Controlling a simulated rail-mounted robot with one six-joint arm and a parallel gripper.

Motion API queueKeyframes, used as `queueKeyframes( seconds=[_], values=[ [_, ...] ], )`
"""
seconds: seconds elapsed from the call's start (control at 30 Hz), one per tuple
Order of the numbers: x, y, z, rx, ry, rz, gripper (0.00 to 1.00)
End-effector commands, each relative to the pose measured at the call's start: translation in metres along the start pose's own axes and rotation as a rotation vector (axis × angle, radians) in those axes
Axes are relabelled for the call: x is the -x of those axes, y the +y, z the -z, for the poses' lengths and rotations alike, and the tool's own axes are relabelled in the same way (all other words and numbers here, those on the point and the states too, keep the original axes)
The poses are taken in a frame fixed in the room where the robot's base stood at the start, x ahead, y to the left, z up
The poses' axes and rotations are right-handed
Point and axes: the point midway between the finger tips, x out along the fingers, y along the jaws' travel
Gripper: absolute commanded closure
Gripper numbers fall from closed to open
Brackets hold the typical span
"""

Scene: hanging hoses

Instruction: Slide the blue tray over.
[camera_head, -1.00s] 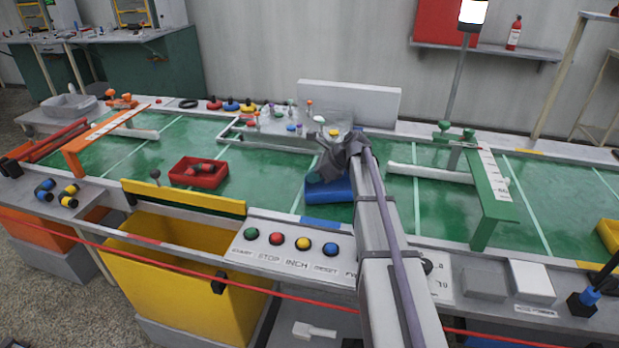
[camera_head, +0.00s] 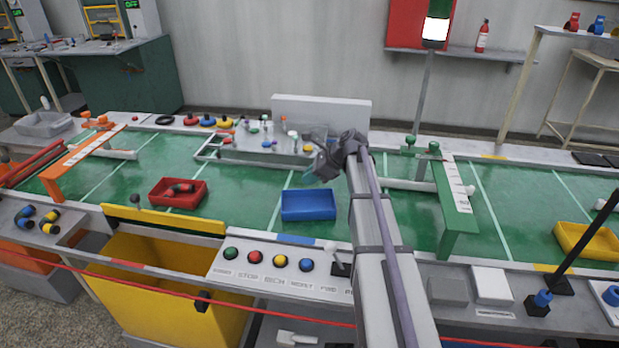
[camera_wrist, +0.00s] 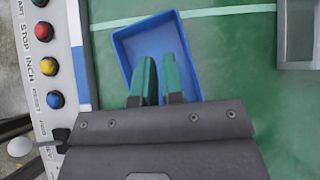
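The empty blue tray (camera_head: 308,217) lies on the green belt (camera_head: 245,190), behind the blue mark on the front rail. My gripper (camera_head: 322,170) is above the tray's back edge in the head view, with its tips hard to make out. In the wrist view, its two green fingers (camera_wrist: 158,62) point over the blue tray (camera_wrist: 127,52). Blue floor shows in a narrow gap between them, and nothing is held. My gripper's body hides the tray's near end there.
A red tray (camera_head: 160,200) with small parts sits left on the belt. An orange arch (camera_head: 85,155) and a green arch (camera_head: 450,215) span the belt. A yellow tray (camera_head: 570,240) is far right. Coloured buttons (camera_head: 270,260) line the front panel. Bare belt flanks the blue tray.

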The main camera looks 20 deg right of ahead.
Motion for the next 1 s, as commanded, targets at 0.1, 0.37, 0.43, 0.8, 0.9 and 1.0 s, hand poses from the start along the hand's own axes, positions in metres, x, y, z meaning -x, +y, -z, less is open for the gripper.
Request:
queueKeyframes(
  seconds=[0.1, 0.37, 0.43, 0.8, 0.9, 1.0],
  values=[
    [-0.003, 0.01, -0.03, 0.026, 0.003, -0.026, 0.8],
    [-0.004, 0.067, -0.04, 0.176, 0.564, -0.092, 0.66],
    [0.004, 0.068, -0.023, 0.18, 0.68, -0.082, 0.66],
    [0.015, 0.065, -0.007, 0.168, 0.786, -0.07, 0.66],
    [0.013, 0.065, -0.006, 0.167, 0.785, -0.07, 0.66],
    [0.007, 0.065, 0.0, 0.167, 0.785, -0.07, 0.66]
  ],
)
